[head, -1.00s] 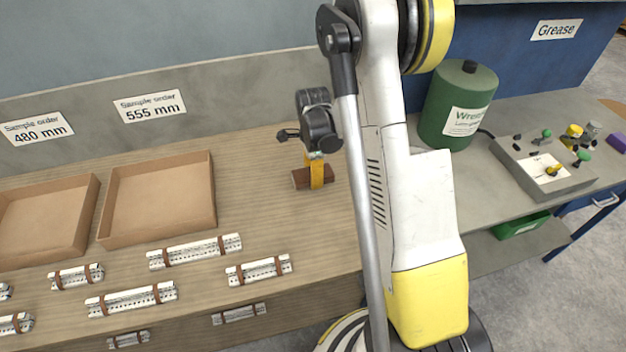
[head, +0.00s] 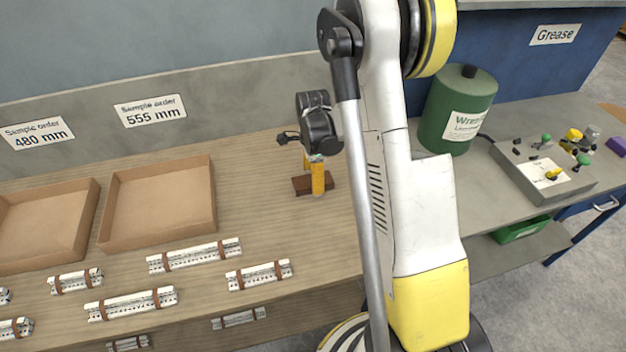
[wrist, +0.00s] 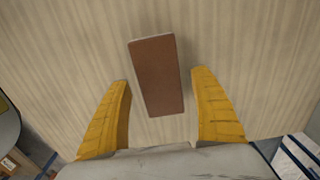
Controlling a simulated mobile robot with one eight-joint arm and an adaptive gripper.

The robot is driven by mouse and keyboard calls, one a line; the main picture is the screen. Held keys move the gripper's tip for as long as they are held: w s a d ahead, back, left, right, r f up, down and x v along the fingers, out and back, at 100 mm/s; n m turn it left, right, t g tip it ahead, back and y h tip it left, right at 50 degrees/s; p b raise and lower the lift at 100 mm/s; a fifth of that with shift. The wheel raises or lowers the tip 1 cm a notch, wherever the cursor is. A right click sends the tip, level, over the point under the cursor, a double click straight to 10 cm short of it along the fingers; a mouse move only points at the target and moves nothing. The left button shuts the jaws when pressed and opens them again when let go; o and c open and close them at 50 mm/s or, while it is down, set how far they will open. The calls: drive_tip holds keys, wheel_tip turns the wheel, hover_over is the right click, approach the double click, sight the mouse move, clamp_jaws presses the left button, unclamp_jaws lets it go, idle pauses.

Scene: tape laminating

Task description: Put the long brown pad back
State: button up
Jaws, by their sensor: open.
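The long brown pad (head: 299,186) lies on the wooden table, right of the cardboard trays in the head view. In the wrist view the brown pad (wrist: 156,70) lies flat and slightly tilted on the wood. My gripper (head: 313,180) is over the pad in the head view, pointing down, with one yellow finger in front of it and the other behind. In the wrist view my gripper (wrist: 162,78) is open, with one finger on each side of the pad's near part and a visible gap on both sides. The front finger hides part of the pad in the head view.
Two cardboard trays (head: 104,240) stand at the left under the order labels. Several white strapped bundles (head: 195,255) lie along the table front. A green canister (head: 458,110) and a grey control box (head: 545,172) are at the right. Wood between trays and pad is clear.

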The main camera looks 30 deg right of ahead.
wheel_tip(320, 180, up, 11)
drive_tip(key=p, duration=0.4)
drive_tip(key=s+a+r+n+t, duration=0.2)
drive_tip(key=s+a+r+n, duration=0.15)
drive_tip(key=r+n, duration=0.2)
drive_tip(key=s+a+r+n+t, duration=0.1)
drive_tip(key=s+a+r+n, duration=0.3)
drive_tip(key=r, duration=0.3)
drive_tip(key=s+a+r+n+t, duration=0.4)
drive_tip(key=s+a+n, duration=0.4)
drive_tip(key=s+n, duration=0.2)
drive_tip(key=shift+s+n, duration=0.25)
drive_tip(key=shift+n, duration=0.6)
drive_tip(key=shift+r, duration=0.1)
